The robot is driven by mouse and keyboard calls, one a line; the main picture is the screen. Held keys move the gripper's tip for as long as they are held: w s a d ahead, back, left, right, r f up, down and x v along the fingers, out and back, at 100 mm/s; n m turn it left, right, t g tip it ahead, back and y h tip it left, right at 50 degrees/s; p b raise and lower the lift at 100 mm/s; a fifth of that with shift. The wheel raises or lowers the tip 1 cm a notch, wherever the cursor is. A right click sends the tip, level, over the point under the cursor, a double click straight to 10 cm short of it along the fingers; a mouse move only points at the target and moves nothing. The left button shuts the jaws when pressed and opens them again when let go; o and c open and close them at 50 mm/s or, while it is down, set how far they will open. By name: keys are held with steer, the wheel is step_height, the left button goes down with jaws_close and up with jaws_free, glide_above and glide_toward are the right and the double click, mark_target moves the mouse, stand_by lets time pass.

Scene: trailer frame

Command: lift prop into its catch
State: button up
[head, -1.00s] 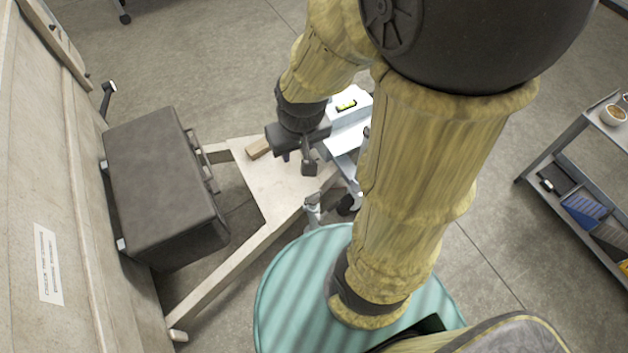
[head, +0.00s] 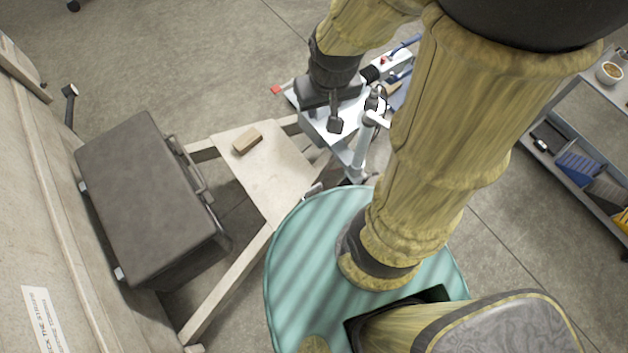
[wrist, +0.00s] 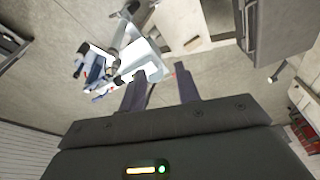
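My gripper (head: 334,110) hangs over the pale coupling end of the trailer frame in the head view, partly covering it. In the wrist view its two dark fingers (wrist: 160,72) are apart with nothing seen held between them. A silver upright post (head: 361,152) with a light cross handle (head: 376,119) stands just right of my gripper. I cannot tell whether this post is the prop, and I cannot make out a catch. The pale metal parts of the coupling end (wrist: 135,60) also show left of the fingers in the wrist view.
A wooden block (head: 247,140) lies on the frame's beige plate (head: 268,172). A dark box (head: 150,195) stands left, by the trailer's pale wall (head: 40,210). A shelf cart (head: 570,145) stands at the right. Floor behind the frame is clear.

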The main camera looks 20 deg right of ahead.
steer(key=w+f+m+g+b, duration=0.1)
steer(key=w+f+m+b, duration=0.2)
steer(key=f+b, duration=0.9)
steer(key=w+f+m+g+b, duration=0.2)
steer(key=w+f+m+b, duration=0.2)
steer(key=f+b, duration=0.8)
steer(key=w+a+f+m+g+b, duration=0.1)
steer(key=w+f+m+b, duration=0.3)
steer(key=f+b, duration=0.9)
step_height(320, 180, down, 4)
steer(key=m, duration=0.3)
steer(key=shift+w+f+g+h, duration=0.2)
steer(key=shift+w+g+h, duration=0.05)
steer(key=shift+g+h, duration=0.05)
steer(key=s+f+b, duration=0.1)
steer(key=f+b, duration=0.1)
steer(key=f, duration=0.3)
steer(key=s+f+b, duration=0.1)
steer(key=f+b, duration=0.2)
steer(key=f, duration=0.3)
steer(key=s+d+f+b, duration=0.1)
steer(key=f+b, duration=0.1)
steer(key=f, duration=0.4)
steer(key=shift+s+b, duration=0.1)
steer(key=shift+b, duration=0.2)
jaws_close()
